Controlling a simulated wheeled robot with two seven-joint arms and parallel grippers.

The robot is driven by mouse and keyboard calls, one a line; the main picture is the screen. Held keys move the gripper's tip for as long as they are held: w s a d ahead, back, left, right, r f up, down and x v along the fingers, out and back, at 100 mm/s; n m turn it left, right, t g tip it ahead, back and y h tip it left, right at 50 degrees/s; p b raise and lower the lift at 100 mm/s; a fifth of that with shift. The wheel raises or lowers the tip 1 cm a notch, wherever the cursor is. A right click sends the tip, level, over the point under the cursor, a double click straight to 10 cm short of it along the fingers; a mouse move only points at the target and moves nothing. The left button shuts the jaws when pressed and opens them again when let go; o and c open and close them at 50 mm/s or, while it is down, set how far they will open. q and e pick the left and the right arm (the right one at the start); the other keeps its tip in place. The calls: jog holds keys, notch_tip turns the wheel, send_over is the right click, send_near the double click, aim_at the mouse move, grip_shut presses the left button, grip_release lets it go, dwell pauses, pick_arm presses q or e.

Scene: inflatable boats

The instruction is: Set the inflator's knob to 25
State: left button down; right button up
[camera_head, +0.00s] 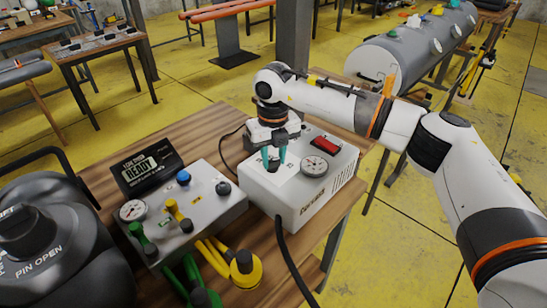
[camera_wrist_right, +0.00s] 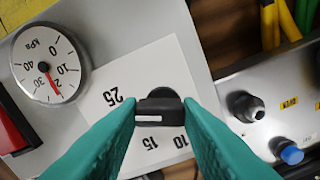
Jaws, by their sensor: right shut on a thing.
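The inflator is a white box (camera_head: 295,208) on the wooden table, with a dial gauge (camera_head: 314,166) and a red switch (camera_head: 326,145) on top. Its black knob (camera_wrist_right: 160,108) sits on a white scale plate (camera_wrist_right: 172,62) in the right wrist view. My right gripper (camera_head: 273,162) reaches down from above, its teal fingers shut on the knob from both sides. The numbers 25, 15 and 10 show around the knob; part of the scale is hidden by the fingers. A white bar shows on the knob, but I cannot tell which number it points to. My left gripper is out of view.
Left of the inflator stands a grey panel (camera_head: 180,222) with a gauge, a blue knob and coloured valves. Yellow (camera_head: 245,270) and green hoses lie in front. A black cable (camera_head: 288,258) hangs over the inflator's front.

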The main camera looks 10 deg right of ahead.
aim_at(273, 160)
jog(key=shift+w+r+m, duration=0.1)
jog(key=shift+m, duration=0.5)
jog(key=o, duration=1)
notch_tip(273, 160, up, 12)
jog(key=shift+b, duration=0.9)
